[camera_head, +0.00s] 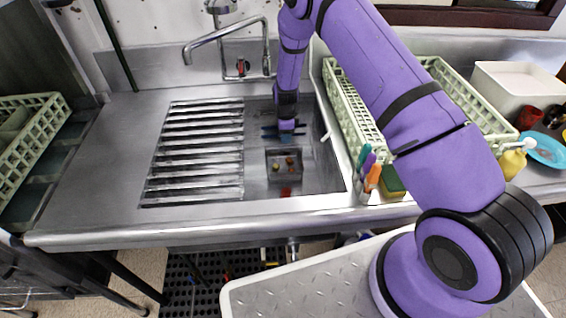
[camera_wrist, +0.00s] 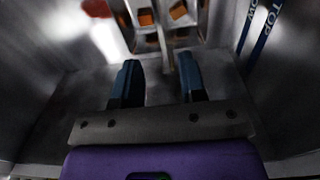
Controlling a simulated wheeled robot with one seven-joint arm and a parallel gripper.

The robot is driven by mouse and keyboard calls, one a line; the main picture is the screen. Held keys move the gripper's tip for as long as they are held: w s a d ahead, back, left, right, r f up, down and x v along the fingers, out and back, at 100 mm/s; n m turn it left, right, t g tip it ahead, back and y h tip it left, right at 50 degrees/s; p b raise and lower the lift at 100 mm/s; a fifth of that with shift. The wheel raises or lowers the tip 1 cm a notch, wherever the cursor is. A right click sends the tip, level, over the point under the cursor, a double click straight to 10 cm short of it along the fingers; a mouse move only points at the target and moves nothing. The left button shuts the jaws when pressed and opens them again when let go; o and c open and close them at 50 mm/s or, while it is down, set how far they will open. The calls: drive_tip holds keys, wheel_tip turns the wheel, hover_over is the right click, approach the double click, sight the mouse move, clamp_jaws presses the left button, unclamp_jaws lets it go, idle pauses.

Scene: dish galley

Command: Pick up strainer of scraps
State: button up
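The strainer (camera_head: 284,152) is a small square grey metal box on the floor of the sink basin, in the head view. It holds several small orange and yellowish scraps. In the wrist view the strainer (camera_wrist: 166,48) is at the top edge, partly cut off, with orange scraps in its compartments. A thin upright part of it lines up with the gap between my fingers. My gripper (camera_head: 285,134) is down in the basin, just behind the strainer. In the wrist view my gripper (camera_wrist: 159,82) has its two blue fingers wide apart, with nothing held between them.
The sink basin (camera_head: 322,172) has steep walls close around my gripper. A slatted drainboard (camera_head: 195,155) covers its left. A faucet (camera_head: 225,34) stands behind. A red item (camera_head: 286,191) lies before the strainer. A pale green rack (camera_head: 345,105) stands right.

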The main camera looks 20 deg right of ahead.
sight(284, 151)
drive_tip(key=f, duration=0.9)
drive_tip(key=shift+w+a+f, duration=0.15)
drive_tip(key=shift+a+f, duration=0.05)
drive_tip(key=shift+a, duration=0.05)
clamp_jaws()
